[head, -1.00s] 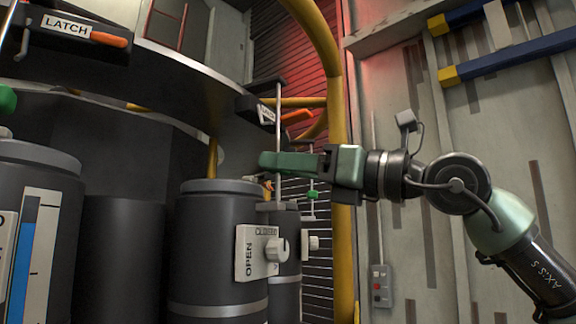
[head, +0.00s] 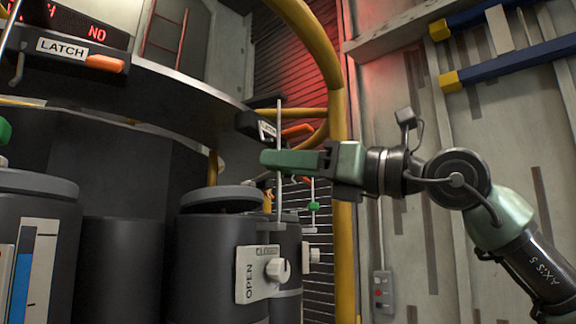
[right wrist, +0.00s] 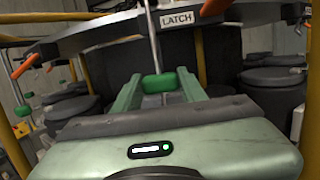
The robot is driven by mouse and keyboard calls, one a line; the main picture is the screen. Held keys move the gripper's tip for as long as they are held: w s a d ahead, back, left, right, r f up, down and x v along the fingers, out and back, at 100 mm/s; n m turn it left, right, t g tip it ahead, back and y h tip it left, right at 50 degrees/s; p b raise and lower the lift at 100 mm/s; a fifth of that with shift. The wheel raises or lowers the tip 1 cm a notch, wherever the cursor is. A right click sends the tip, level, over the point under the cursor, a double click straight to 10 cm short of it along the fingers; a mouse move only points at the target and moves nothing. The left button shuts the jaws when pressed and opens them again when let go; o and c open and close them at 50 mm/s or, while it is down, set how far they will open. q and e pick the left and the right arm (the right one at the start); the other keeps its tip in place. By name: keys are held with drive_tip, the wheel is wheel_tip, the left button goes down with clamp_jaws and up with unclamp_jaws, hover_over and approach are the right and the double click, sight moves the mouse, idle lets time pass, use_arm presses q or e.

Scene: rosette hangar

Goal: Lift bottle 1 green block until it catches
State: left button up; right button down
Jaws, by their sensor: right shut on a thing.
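My right gripper (head: 290,161) reaches in from the right and is shut on the green block. In the right wrist view the green block (right wrist: 160,83) sits between the two fingers, on a thin upright rod (right wrist: 153,35). In the head view the fingers hide the block. The rod (head: 279,195) runs down beside the lid. My left gripper is out of view.
An overhead ring carries a LATCH panel with orange handle (head: 104,63) and red display reading NO (head: 97,34). Another orange latch handle (head: 297,131) is just above my gripper. A yellow tube (head: 335,110) stands behind it. Another bottle (head: 38,250) stands left.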

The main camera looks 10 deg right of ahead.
wheel_tip(320, 180, up, 6)
drive_tip(key=p, duration=0.4)
drive_tip(key=shift+r, duration=0.15)
drive_tip(key=c, duration=0.8)
unclamp_jaws()
drive_tip(key=shift+c, duration=0.2)
drive_tip(key=shift+s+d+f, duration=0.1)
drive_tip(key=shift+f, duration=0.1)
drive_tip(key=b+v, duration=0.3)
drive_tip(key=v, duration=0.5)
drive_tip(key=shift+s+d, duration=0.25)
drive_tip(key=shift+s, duration=0.05)
drive_tip(key=shift+f, duration=0.1)
